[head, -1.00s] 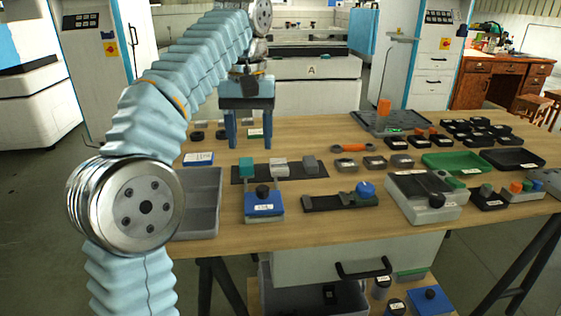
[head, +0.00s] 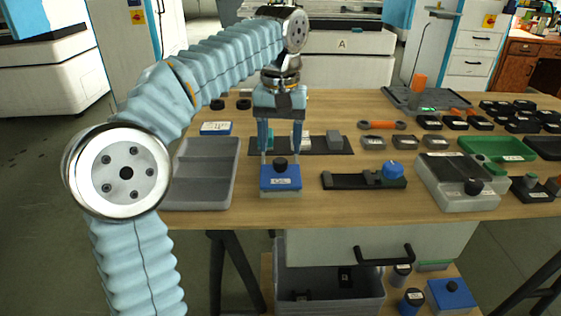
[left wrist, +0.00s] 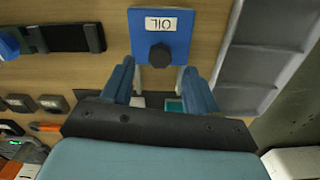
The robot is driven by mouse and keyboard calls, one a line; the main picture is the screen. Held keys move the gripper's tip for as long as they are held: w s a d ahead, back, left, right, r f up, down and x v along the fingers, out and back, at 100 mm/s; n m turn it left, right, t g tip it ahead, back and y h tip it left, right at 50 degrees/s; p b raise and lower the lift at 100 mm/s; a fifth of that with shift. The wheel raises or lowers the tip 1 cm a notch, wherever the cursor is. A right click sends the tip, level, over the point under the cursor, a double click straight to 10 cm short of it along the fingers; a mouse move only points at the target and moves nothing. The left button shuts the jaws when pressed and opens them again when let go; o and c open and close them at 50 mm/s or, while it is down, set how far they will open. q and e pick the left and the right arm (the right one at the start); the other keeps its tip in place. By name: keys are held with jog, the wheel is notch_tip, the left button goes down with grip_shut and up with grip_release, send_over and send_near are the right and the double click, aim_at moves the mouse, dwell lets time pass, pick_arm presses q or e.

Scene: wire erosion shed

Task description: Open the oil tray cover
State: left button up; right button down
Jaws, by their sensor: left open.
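The oil tray is a small box with a blue cover (head: 280,180), a black knob (head: 281,164) on top and a white label. It stands near the table's front edge, and the label reads OIL in the left wrist view, where the cover (left wrist: 176,48) and knob (left wrist: 160,56) show at the top. My left gripper (head: 282,155) is open and empty, fingers pointing down, just behind and above the knob. In the left wrist view its fingers (left wrist: 160,85) are spread to either side, with the knob beyond the tips. My right gripper is not in view.
A grey divided tray (head: 205,200) stands close to the left of the oil tray. A black fixture with a blue knob (head: 392,170) and a grey box (head: 462,198) stand to the right. A dark strip with small blocks (head: 340,147) lies behind. A drawer handle (head: 384,254) is below.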

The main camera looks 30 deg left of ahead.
aim_at(280, 160)
pick_arm(q)
jog(key=shift+f, duration=1.9)
grip_shut()
